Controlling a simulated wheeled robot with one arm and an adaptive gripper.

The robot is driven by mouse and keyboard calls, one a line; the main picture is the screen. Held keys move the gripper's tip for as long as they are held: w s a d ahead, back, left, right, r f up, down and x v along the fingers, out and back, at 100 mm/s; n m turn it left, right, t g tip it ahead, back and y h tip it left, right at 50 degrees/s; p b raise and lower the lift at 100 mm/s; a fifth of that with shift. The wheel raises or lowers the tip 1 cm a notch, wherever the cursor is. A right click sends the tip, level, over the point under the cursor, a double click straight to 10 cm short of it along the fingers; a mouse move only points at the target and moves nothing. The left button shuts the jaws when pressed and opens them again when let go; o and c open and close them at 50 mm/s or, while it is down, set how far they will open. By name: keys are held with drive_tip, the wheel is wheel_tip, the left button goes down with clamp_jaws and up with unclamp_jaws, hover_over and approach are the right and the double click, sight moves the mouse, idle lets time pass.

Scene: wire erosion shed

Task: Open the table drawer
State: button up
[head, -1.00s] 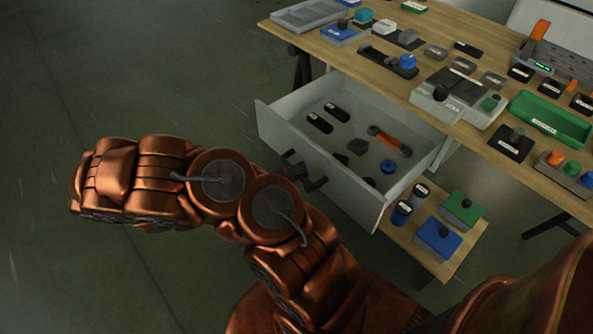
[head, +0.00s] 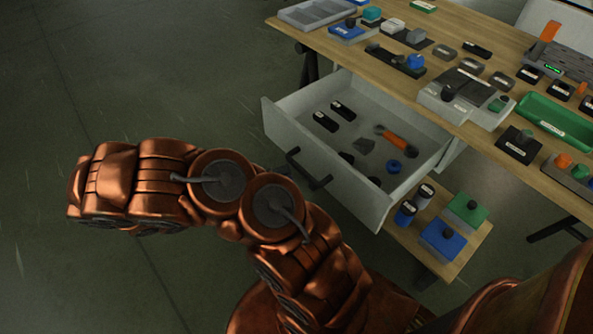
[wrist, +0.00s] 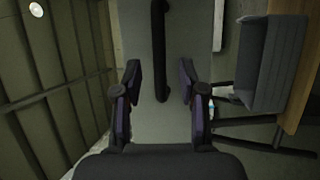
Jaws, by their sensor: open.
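The table drawer (head: 352,200) is pulled well out from under the wooden table (head: 345,54), and its inside shows. Its dark bar handle (head: 308,170) is on the front panel. In the wrist view, the handle (wrist: 160,50) runs lengthwise in front of the pale drawer front (wrist: 196,35). My gripper (wrist: 161,82) is open. The lower end of the handle lies between its fingertips in the picture, with gaps on both sides. In the head view the gripper is hidden behind my copper arm.
The drawer holds black blocks (head: 326,121), an orange-handled tool (head: 396,139) and a blue ring (head: 394,166). A low shelf (head: 452,262) carries blue and green boxes beside the drawer. Many small parts and a green tray (head: 545,120) crowd the tabletop. The floor at left is clear.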

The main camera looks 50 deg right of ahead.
drive_tip(key=v, duration=0.7)
drive_tip(key=shift+r, duration=0.15)
idle(0.4)
drive_tip(key=s+d+r+y, duration=0.1)
drive_tip(key=s+r+y, duration=0.6)
drive_tip(key=r+y, duration=0.15)
drive_tip(key=s+a+r+n+t+y, duration=0.3)
drive_tip(key=s+a+n+t+y, duration=0.5)
drive_tip(key=a, duration=0.3)
wheel_tip(320, 180, up, 26)
drive_tip(key=s+m+p, duration=0.1)
drive_tip(key=p, duration=2.3)
drive_tip(key=shift+r+y+p, duration=0.2)
drive_tip(key=shift+y+p, duration=0.1)
drive_tip(key=shift+y, duration=0.15)
